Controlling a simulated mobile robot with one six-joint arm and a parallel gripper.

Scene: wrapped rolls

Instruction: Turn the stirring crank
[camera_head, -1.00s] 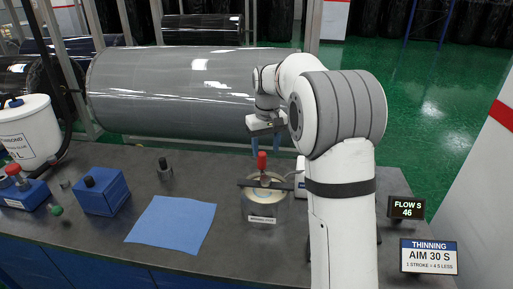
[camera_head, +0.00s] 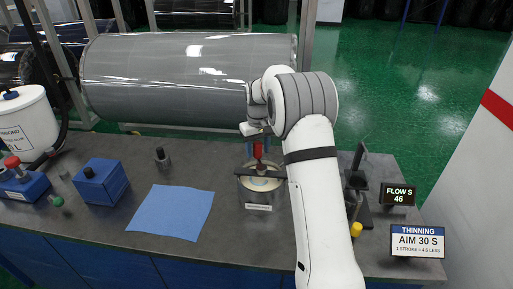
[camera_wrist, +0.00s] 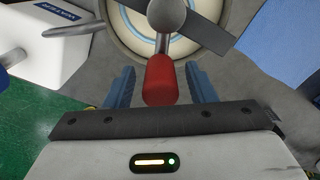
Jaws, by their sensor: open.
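The stirring crank has an upright red knob (camera_head: 258,150), which also shows in the wrist view (camera_wrist: 160,82). It stands over a round pot (camera_head: 259,188) with pale contents and a dark bar (camera_wrist: 200,24) across its top. My gripper (camera_head: 257,160) is over the pot, reaching down to the knob. In the wrist view its two blue fingers (camera_wrist: 161,70) are open, one on each side of the red knob. Gaps show on both sides, so the fingers do not grip it.
A blue cloth (camera_head: 171,212) lies left of the pot. A blue box (camera_head: 101,186) and a white bucket (camera_head: 25,125) stand further left. A white box marked WATER (camera_wrist: 45,40) is close beside the pot. Signs reading FLOW S 46 (camera_head: 398,194) and AIM 30 S (camera_head: 417,241) stand right.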

